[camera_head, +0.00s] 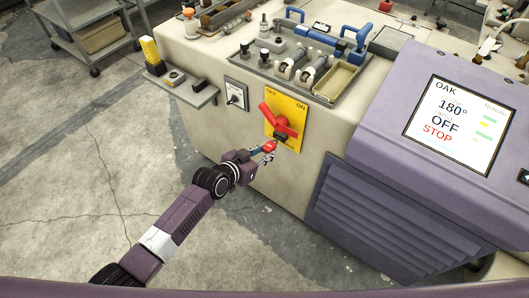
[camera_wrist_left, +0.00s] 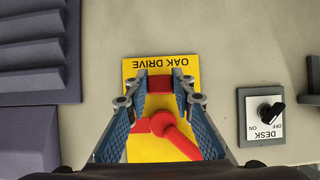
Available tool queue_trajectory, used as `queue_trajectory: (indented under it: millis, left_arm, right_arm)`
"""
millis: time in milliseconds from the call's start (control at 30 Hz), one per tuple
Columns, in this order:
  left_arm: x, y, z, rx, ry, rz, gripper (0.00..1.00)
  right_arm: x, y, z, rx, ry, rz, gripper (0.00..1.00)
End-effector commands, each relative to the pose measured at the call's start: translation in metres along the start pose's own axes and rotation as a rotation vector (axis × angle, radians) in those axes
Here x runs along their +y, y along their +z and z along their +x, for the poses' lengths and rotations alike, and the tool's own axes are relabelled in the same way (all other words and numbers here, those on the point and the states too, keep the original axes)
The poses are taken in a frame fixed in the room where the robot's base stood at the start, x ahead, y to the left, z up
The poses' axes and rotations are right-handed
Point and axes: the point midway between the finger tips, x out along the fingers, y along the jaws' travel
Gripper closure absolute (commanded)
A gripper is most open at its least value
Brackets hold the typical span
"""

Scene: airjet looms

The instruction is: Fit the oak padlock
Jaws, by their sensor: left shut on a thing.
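The yellow drive switch plate (camera_head: 297,107), marked OFF and ON, is on the front of the pale machine. It reads OAK DRIVE in the left wrist view (camera_wrist_left: 131,71). Its red handle (camera_head: 279,121) slants toward OFF and also shows in the left wrist view (camera_wrist_left: 176,133). My left gripper (camera_head: 268,149) is in front of the plate's lower part, shut on a small red padlock (camera_wrist_left: 160,86). The padlock is just below the handle's hub. Its shackle is not clear, and I cannot tell whether it touches the switch. My right gripper is not in view.
A grey DESK switch with a black knob (camera_head: 236,97) is beside the plate. A small shelf (camera_head: 197,97) with a yellow block juts out at the left. The purple housing's screen (camera_head: 459,122) reads OAK, 180°, OFF, STOP. Louvres (camera_head: 385,225) lie below it.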

Motion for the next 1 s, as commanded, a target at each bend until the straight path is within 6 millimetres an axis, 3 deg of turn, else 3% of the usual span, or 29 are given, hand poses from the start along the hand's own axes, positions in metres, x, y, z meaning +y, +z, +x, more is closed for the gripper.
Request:
queue_trajectory:
  millis: [1000]
  left_arm:
    - [0.000,-0.008,0.014,0.002,0.000,0.000,1.00]
  right_arm:
    - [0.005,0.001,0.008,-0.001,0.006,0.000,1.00]
